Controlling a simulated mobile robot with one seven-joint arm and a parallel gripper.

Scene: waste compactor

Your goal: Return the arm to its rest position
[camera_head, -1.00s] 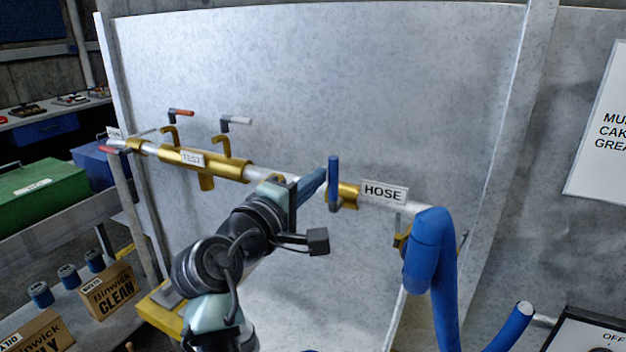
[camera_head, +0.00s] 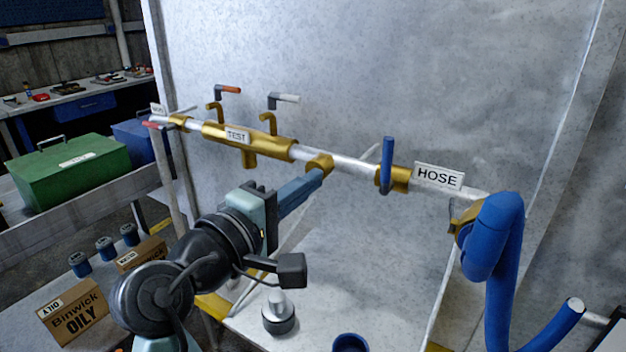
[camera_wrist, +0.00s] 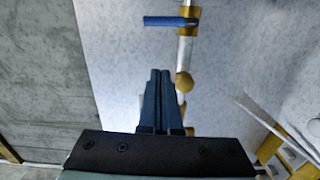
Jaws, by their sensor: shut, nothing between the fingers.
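My gripper (camera_head: 318,172) is shut and empty. In the head view its blue fingers point up and right, overlapping the brass fitting (camera_head: 320,160) on the pipe; I cannot tell whether they touch it. In the wrist view my gripper (camera_wrist: 160,75) shows its two fingers side by side, with the pipe (camera_wrist: 184,50) just to their right. My arm reaches in from the bottom left of the head view, bent at the elbow.
A blue valve handle (camera_head: 388,165) stands upright left of the HOSE sign (camera_head: 438,177). A thick blue hose (camera_head: 500,250) hangs at right. A green box (camera_head: 70,170) and Binwick cartons (camera_head: 75,312) are at left. A grey knob-like part (camera_head: 278,312) stands below my gripper.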

